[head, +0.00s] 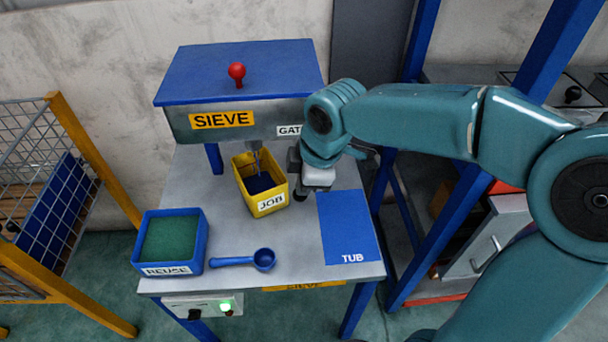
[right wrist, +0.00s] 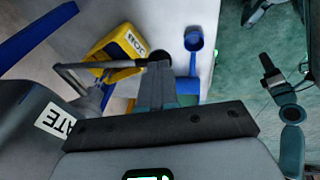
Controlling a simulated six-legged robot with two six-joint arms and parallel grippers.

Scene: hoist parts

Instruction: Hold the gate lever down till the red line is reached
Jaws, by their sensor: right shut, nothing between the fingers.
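The sieve machine (head: 240,128) stands at the back of the table with a "SIEVE" label and a partly covered "GATE" label (head: 288,130). The yellow JOB tub (head: 268,205) sits below its spout, with dark blue inside; it also shows in the right wrist view (right wrist: 112,40). I cannot make out a red line. In the right wrist view, a grey bar that looks like the gate lever (right wrist: 98,65) runs toward my right gripper (right wrist: 160,82). The right gripper (head: 303,188) is shut and empty, pointing down right of the JOB tub. Contact with the lever is unclear. My left gripper is out of view.
A blue REUSE bin (head: 170,270) with green inside stands front left. A blue scoop (head: 245,260) lies beside it. A blue TUB mat (head: 345,225) lies bare at the right. A red knob (head: 237,72) stands on the machine. A green light (head: 225,307) glows below the table edge.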

